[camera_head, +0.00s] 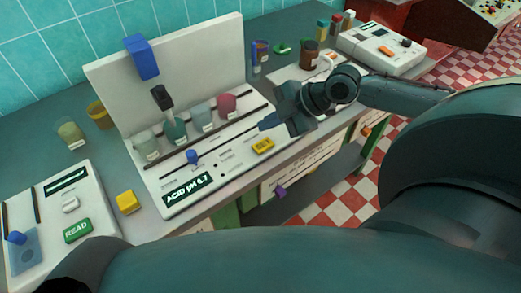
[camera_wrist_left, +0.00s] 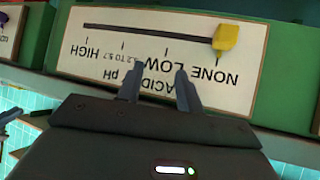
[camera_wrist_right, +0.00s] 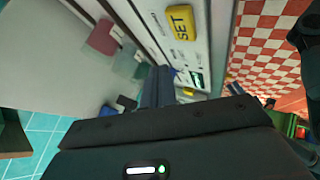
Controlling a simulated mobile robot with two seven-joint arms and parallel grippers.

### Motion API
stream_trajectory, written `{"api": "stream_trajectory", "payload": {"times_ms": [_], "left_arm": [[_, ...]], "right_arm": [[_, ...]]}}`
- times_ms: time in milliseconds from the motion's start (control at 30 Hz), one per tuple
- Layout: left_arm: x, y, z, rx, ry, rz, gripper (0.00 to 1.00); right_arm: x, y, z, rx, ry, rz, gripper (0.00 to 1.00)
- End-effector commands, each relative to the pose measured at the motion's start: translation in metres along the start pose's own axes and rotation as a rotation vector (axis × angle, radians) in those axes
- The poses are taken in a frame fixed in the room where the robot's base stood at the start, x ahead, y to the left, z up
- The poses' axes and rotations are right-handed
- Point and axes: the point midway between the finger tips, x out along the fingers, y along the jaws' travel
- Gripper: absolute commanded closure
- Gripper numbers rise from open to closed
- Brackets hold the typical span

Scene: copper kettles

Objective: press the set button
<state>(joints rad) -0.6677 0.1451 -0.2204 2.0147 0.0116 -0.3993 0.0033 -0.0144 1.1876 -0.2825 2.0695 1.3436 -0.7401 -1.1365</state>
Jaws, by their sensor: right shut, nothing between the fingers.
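The yellow SET button (camera_head: 263,145) is on the front strip of the white pH machine in the middle of the counter. It also shows with its SET lettering in the right wrist view (camera_wrist_right: 181,23). My right gripper (camera_head: 266,124) is shut and empty, above the machine and a little behind the button, apart from it as far as I can see. Its fingers (camera_wrist_right: 160,74) show together in the right wrist view. My left gripper (camera_wrist_left: 158,78) is open and empty in front of the acid pH panel; it is not visible in the head view.
The pH machine (camera_head: 163,82) holds several coloured jars, a blue knob (camera_head: 192,157) and an ACID pH 6.7 display (camera_head: 189,188). A READ machine (camera_head: 77,230) stands left, a yellow block (camera_head: 128,202) between. The panel has a yellow slider (camera_wrist_left: 227,38) at NONE.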

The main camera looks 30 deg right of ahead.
Motion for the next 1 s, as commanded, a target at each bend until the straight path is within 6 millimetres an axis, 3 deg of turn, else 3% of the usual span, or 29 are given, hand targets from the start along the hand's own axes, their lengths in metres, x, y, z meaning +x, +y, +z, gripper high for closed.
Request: {"api": "stream_trajectory", "payload": {"times_ms": [67, 333, 1000], "left_arm": [[0.009, 0.003, 0.006, 0.01, 0.022, 0.013, 0.64], [0.01, 0.008, 0.001, 0.017, 0.047, 0.027, 0.64], [0.009, 0.008, -0.001, 0.02, 0.052, 0.029, 0.64]], "right_arm": [[0.012, -0.01, 0.013, -0.003, 0.0, -0.003, 1.0], [0.025, -0.02, 0.017, 0.001, -0.002, 0.001, 1.0], [0.027, -0.021, 0.017, 0.003, -0.002, 0.002, 1.0]]}}
